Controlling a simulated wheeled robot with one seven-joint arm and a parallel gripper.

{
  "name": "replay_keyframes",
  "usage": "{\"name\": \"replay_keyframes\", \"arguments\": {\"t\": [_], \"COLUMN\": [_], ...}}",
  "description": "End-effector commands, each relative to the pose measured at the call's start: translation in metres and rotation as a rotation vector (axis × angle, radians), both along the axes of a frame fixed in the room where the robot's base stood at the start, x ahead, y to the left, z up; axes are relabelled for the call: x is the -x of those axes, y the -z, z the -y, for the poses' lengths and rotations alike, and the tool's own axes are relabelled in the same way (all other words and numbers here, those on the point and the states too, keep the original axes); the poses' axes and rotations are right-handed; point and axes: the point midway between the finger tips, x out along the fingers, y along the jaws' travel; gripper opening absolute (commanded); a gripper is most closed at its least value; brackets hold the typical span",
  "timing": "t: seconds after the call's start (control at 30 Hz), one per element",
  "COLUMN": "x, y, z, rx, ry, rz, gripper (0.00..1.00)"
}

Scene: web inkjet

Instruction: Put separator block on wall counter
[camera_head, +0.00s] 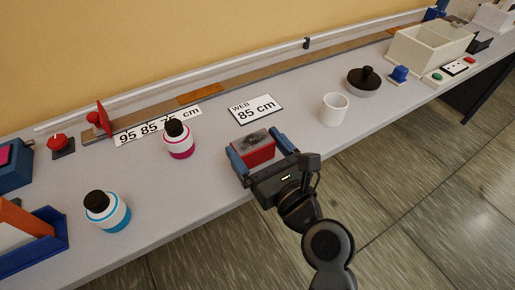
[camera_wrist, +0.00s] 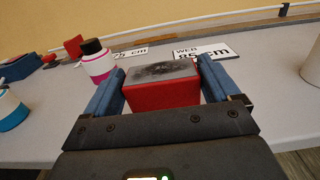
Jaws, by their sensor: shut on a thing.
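The separator block is a red block with a grey, dark-smudged top. It sits between the blue fingers of my gripper (camera_head: 254,153), close to the front edge of the wall counter (camera_head: 215,180). In the wrist view the block (camera_wrist: 162,92) fills most of the space between the two fingers of my gripper (camera_wrist: 160,85). My gripper is shut on it. The block's underside is hidden, so I cannot tell whether it touches the counter.
A magenta-banded bottle (camera_head: 180,140) and a cyan-banded bottle (camera_head: 106,211) stand left of the block. A "WEB 85 cm" card (camera_head: 256,109) lies behind it. A white cup (camera_head: 334,109) and a black-knobbed round piece (camera_head: 364,82) stand right. Bare counter lies between the bottles and block.

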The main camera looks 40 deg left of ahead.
Motion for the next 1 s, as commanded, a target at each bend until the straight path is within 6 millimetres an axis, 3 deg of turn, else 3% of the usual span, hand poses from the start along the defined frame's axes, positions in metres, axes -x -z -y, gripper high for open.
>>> {"name": "replay_keyframes", "arguments": {"t": [0.27,0.3,0.4,0.7,1.0], "x": [0.0,0.0,0.0,0.0,0.019], "y": [0.003,0.003,0.003,-0.002,0.001], "z": [0.0,0.0,0.0,0.001,0.049], "rx": [-0.001,0.0,0.0,0.0,0.001], "ry": [0.0,0.0,0.0,0.0,0.004], "rz": [0.0,0.0,0.0,0.0,-0.003], "gripper": [0.52,0.92,1.0,1.0,1.0]}}
